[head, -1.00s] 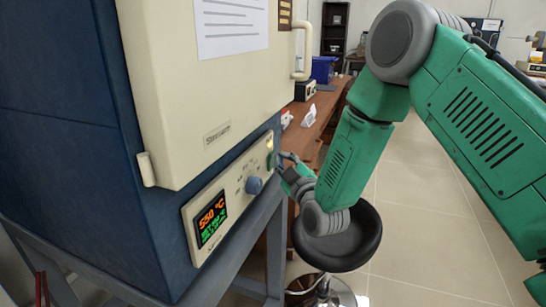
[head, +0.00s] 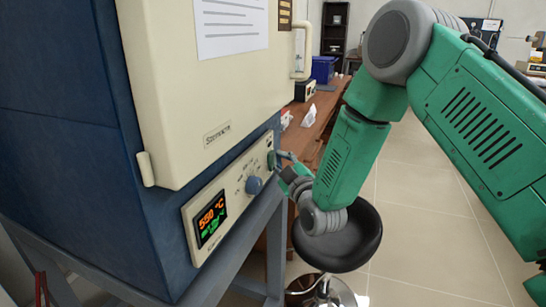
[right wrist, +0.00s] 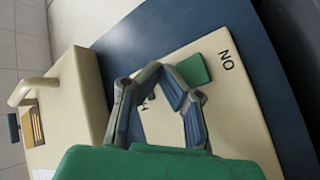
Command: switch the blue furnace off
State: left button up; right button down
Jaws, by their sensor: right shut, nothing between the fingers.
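The blue furnace (head: 60,140) stands at the left, with a cream door and a cream control panel (head: 234,200) below it. Its display (head: 211,218) is lit and reads 550 °C in orange above green text. My right gripper (head: 281,156) is shut and empty at the panel's far end. In the right wrist view, its closed fingertips (right wrist: 163,70) are beside a green rocker switch (right wrist: 194,69) near letters reading "ON" when turned; I cannot tell if they touch. My left gripper is not in view.
A black round stool (head: 338,240) stands below my right forearm. A wooden bench (head: 312,125) with a blue bin (head: 323,69) is behind. The blue-grey stand (head: 262,235) carries the furnace. Tiled floor on the right is open.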

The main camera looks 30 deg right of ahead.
jog(key=shift+s+d+f, duration=0.1)
jog(key=shift+s+d, duration=0.4)
jog(key=shift+s, duration=0.05)
jog(key=s+d, duration=0.3)
jog(key=shift+s+d+f, duration=0.1)
jog(key=shift+s+f, duration=0.2)
jog(key=shift+s, duration=0.1)
dwell(0.5)
